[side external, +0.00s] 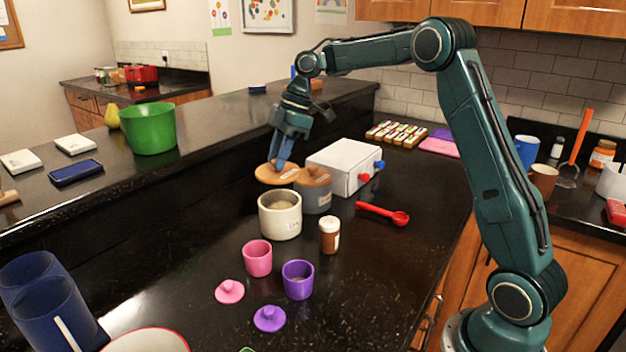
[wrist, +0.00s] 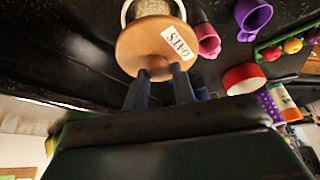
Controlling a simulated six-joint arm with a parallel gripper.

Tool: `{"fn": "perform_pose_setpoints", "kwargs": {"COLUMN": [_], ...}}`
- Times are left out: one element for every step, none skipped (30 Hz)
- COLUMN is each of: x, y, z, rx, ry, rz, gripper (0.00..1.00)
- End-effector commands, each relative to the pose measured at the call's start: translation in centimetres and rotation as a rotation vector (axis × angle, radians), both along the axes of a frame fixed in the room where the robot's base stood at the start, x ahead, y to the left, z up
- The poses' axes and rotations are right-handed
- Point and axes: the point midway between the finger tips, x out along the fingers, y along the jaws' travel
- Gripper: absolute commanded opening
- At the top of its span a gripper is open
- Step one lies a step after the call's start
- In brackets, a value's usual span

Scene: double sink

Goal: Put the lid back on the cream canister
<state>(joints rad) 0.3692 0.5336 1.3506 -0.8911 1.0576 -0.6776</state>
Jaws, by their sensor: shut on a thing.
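The cream canister (side external: 280,222) stands upright and open on the dark counter, with pale contents showing inside. My gripper (side external: 279,165) is shut on a round wooden lid (side external: 268,178) and holds it behind and above the canister, apart from its rim. In the wrist view, the lid (wrist: 148,50) sits at the tips of my gripper (wrist: 160,78) and carries a white label reading OATS. The lid hides much of the cream canister (wrist: 125,12) there, leaving part of the rim and contents showing. The knob between the fingers is mostly hidden.
A grey canister (side external: 314,198) with a wooden top stands right beside the held lid, and a white box (side external: 340,166) is behind it. A brown jar (side external: 329,236), pink cup (side external: 257,258) and purple cup (side external: 298,280) stand in front. A red scoop (side external: 385,213) lies to the right.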

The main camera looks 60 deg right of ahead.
Motion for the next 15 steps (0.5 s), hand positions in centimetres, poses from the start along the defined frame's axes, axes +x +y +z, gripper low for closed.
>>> {"fn": "perform_pose_setpoints", "kwargs": {"x": [0.0, 0.0, 0.0, 0.0, 0.0, 0.0, 0.0, 0.0, 0.0, 0.0, 0.0, 0.0, 0.0, 0.0, 0.0], "y": [0.0, 0.0, 0.0, 0.0, 0.0, 0.0, 0.0, 0.0, 0.0, 0.0, 0.0, 0.0, 0.0, 0.0, 0.1], "z": [0.0, 0.0, 0.0, 0.0, -0.1, -0.1, -0.2, -0.2, -0.3, -0.4, -0.6, -0.7, -0.9, -1.0, -1.2], "rx": [0.000, 0.000, 0.000, 0.000, 0.000, 0.000, 0.000, 0.000, 0.000, 0.000, 0.000, 0.001, 0.002, 0.002, 0.001], "ry": [0.000, 0.000, 0.000, 0.000, 0.000, 0.000, 0.000, 0.001, 0.001, 0.001, 0.001, 0.001, 0.002, 0.001, 0.001], "rz": [0.001, 0.001, 0.001, 0.000, 0.000, 0.000, 0.000, 0.000, 0.000, 0.000, 0.000, -0.001, -0.001, -0.001, -0.001], "gripper": [0.03, 0.03, 0.03, 0.03, 0.03, 0.03, 0.03, 0.03, 0.03, 0.03, 0.03, 0.03, 0.03, 0.03, 0.03]}}
